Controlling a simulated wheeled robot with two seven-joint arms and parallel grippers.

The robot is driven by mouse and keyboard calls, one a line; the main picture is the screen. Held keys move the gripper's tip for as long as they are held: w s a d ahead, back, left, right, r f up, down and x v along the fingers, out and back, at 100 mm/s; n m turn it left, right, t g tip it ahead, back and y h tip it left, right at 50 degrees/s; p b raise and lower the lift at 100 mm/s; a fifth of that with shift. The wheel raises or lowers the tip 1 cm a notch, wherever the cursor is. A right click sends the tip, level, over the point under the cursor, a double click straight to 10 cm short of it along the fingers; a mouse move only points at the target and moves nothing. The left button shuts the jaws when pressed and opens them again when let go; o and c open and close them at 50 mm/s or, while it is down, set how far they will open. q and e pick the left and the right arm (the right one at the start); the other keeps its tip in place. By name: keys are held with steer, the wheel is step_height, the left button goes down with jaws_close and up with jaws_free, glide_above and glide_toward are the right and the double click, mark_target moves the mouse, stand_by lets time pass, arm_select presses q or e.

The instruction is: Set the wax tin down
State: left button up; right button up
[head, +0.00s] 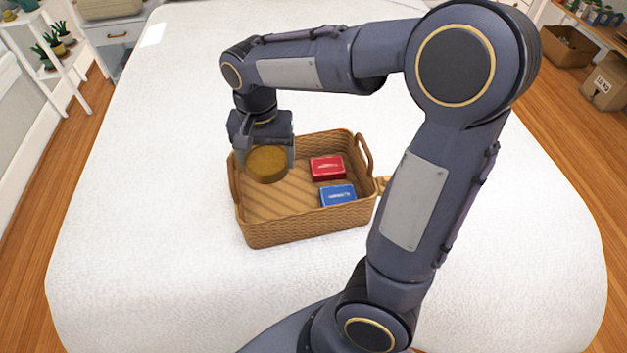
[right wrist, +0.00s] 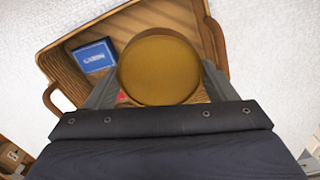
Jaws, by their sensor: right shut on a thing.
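The wax tin (head: 267,164) is a round, flat, brownish-gold tin. My right gripper (head: 266,160) is shut on it, with a finger on each side. In the head view it shows over the left back part of a wicker basket (head: 305,231); I cannot tell whether it touches the basket floor. In the right wrist view the tin (right wrist: 159,68) sits between the fingers of my right gripper (right wrist: 158,85) and hides part of the basket (right wrist: 62,65). My left gripper is not in view.
A red box (head: 327,168) and a blue box (head: 338,195) lie in the right half of the basket. The basket's left front floor (head: 275,205) is bare. The basket stands on a large white surface (head: 150,230), mostly clear. Something light brown (head: 383,184) sits just right of the basket.

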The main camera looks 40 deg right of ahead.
mark_target(277, 213)
step_height(277, 213, down, 18)
steer(key=shift+r+b, duration=0.15)
steer(key=shift+b, duration=0.95)
steer(key=shift+f, duration=0.2)
steer(key=o, duration=1.1)
